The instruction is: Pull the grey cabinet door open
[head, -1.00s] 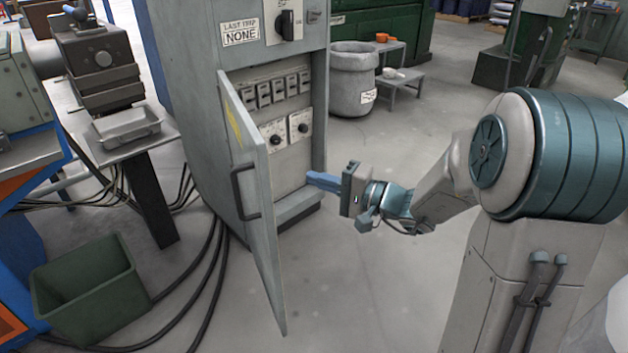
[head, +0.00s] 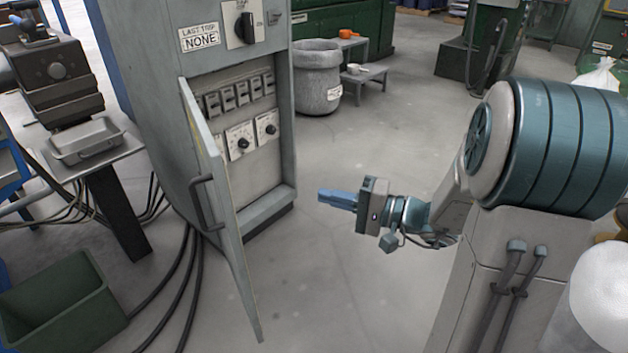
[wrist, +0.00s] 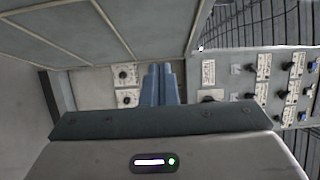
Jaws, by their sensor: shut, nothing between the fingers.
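The grey cabinet (head: 160,110) stands left of centre in the head view. Its grey door (head: 228,255) stands swung well out from the opening, seen nearly edge-on, with a dark handle (head: 203,203) on its outer face. My gripper (head: 322,196) is to the right of the door and in front of the opening, apart from both and away from the handle. Its blue fingers are together and empty. In the wrist view the fingers (wrist: 159,84) point toward the dial plates (wrist: 126,86).
A green bin (head: 60,305) and dark cables (head: 180,290) lie on the floor left of the door. A machine with a metal tray (head: 85,143) stands at left. A grey barrel (head: 318,78) and a small bench (head: 365,75) are behind. The floor around my gripper is clear.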

